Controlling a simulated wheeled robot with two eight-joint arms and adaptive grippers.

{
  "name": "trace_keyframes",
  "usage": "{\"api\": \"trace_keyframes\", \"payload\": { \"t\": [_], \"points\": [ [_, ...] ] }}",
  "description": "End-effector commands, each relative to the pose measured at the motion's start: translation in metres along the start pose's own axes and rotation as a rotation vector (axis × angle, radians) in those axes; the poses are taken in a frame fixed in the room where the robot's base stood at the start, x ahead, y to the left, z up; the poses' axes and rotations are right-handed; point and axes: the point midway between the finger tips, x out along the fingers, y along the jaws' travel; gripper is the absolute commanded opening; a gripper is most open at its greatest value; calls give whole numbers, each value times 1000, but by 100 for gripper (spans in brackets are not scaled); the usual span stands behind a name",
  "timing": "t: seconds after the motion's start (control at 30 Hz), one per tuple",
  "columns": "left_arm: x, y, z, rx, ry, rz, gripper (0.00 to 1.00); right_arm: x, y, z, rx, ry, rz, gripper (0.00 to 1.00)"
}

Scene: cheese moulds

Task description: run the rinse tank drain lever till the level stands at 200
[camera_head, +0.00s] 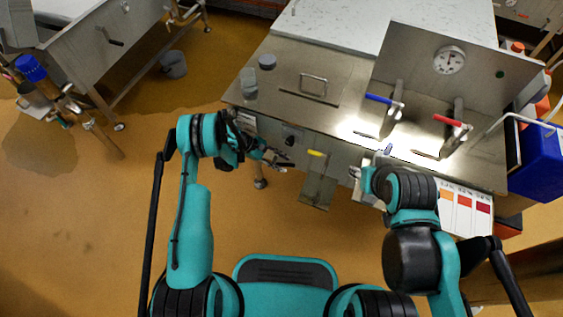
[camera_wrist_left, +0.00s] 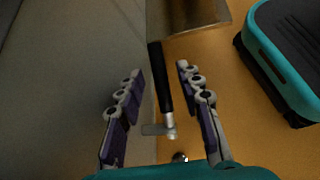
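A black-handled lever (camera_wrist_left: 160,78) with a metal hub shows in the left wrist view, beside a grey wall. My left gripper (camera_wrist_left: 162,98) is open, with one finger on each side of the lever; I see no clear contact. In the head view my left gripper (camera_head: 278,158) is low at the front of the steel bench. My right gripper (camera_head: 358,173) is by the bench front further right; its fingers are too small to judge. A round dial (camera_head: 449,60) stands on the upright steel panel; its numbers are unreadable. No liquid level is readable.
A blue lever (camera_head: 378,99), a red lever (camera_head: 449,121) and a yellow handle (camera_head: 316,153) are on the bench (camera_head: 290,90). Colour cards (camera_head: 462,204) hang at the right. A blue canister (camera_head: 538,160) stands beyond.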

Motion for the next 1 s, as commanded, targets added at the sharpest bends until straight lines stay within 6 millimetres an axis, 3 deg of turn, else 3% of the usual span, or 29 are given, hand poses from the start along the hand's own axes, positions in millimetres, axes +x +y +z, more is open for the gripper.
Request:
{"api": "trace_keyframes", "payload": {
  "t": [0.17, 0.63, 0.8, 1.0],
  "points": [
    [-12, 1, 0, -1, 1, 1, 36, 0, 0, 0, 0, 0, 0, 40],
    [-104, 0, 0, -1, 1, 1, 36, 0, 0, 0, 0, 0, 0, 40],
    [-118, 0, 0, -1, 0, 0, 36, 0, 0, 0, 0, 0, 0, 40],
    [-120, 0, 0, 0, 0, 0, 36, 0, 0, 0, 0, 0, 0, 40]
  ]
}}
